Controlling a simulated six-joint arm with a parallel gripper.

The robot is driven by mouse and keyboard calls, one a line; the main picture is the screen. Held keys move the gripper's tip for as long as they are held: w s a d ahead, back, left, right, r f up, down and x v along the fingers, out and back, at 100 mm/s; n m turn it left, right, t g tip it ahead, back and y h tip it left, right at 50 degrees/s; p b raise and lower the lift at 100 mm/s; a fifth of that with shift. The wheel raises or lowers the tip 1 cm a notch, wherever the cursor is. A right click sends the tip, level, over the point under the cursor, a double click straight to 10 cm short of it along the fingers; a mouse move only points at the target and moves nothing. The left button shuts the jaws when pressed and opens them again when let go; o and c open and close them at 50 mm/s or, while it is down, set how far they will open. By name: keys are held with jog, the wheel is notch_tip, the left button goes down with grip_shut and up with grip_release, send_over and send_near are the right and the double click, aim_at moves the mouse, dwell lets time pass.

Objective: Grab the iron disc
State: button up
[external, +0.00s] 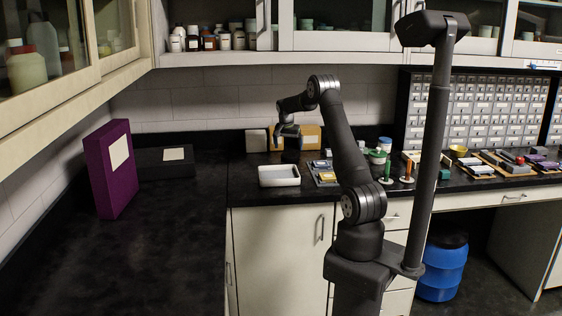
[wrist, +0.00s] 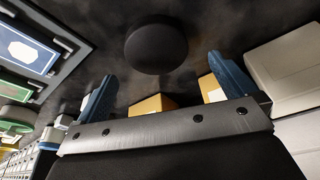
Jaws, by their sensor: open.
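A dark round disc (wrist: 156,47), matching the iron disc, lies on the black countertop in the wrist view. My gripper (wrist: 160,70) is open, with its two blue fingers spread on either side below the disc in the picture. Nothing shows between the fingers as held. In the external view my gripper (external: 287,133) hangs low over the back counter, in front of a tan box. A dark cylindrical shape (external: 291,153) shows just under it; at this size I cannot tell whether the fingers touch it.
A white tray (external: 279,181) stands in front of my gripper. Small framed trays (external: 324,175) lie to its right. A tan box (external: 309,138) and a beige box (external: 256,140) stand behind, near the wall. A purple binder (external: 110,170) stands far left; the left counter is mostly clear.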

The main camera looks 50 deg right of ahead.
aim_at(289, 155)
jog(key=x, duration=0.5)
jog(key=shift+s+a, duration=0.2)
jog(key=shift+s, duration=0.05)
jog(key=c, duration=1.7)
jog(key=shift+r, duration=0.1)
